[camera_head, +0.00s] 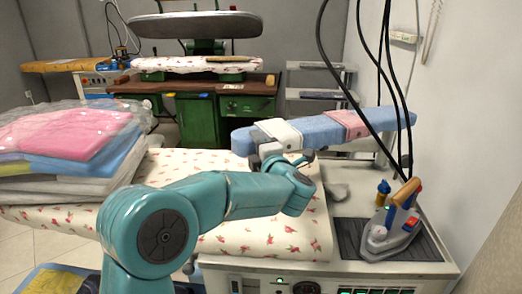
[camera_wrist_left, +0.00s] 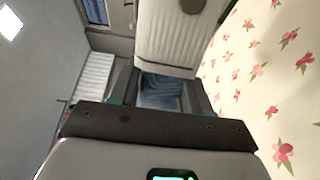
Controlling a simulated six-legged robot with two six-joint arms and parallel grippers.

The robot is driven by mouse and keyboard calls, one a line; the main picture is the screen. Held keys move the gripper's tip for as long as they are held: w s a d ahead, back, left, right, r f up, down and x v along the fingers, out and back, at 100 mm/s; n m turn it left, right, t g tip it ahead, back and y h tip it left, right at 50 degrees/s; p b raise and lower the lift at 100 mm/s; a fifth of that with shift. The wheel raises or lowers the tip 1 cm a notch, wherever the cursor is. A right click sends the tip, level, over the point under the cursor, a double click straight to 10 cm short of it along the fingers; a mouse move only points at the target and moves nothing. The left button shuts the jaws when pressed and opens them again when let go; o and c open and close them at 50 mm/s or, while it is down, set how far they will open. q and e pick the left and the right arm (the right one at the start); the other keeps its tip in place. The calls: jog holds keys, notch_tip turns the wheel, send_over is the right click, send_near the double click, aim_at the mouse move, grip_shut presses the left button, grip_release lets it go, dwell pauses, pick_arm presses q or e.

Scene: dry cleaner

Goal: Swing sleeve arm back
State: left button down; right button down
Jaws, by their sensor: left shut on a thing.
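The sleeve arm (camera_head: 312,128) is a long, narrow blue padded board. It sits above the floral ironing table, its left end nearer the table's middle and its right end near the wall. A white piece (camera_head: 284,131) and a pink piece (camera_head: 347,122) lie across it. My left gripper (camera_head: 268,151) is at the board's underside near its left end, beside the white piece. Its fingers are partly hidden by my wrist. In the wrist view, blue fabric (camera_wrist_left: 160,92) shows between the finger sides, and the gripper is shut on the sleeve arm. My right gripper is out of view.
The floral ironing table (camera_head: 265,238) lies below my arm. Bagged folded clothes (camera_head: 70,140) are stacked at left. An iron (camera_head: 393,225) stands on a dark pad at right, with black cables hanging above. Another press (camera_head: 197,25) stands behind.

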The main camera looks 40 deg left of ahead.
pick_arm(q)
jog(key=c, duration=0.6)
grip_release()
jog(key=shift+d, duration=0.1)
jog(key=b+v, duration=0.1)
jog(key=v, duration=1.5)
jog(key=shift+s+d, duration=0.1)
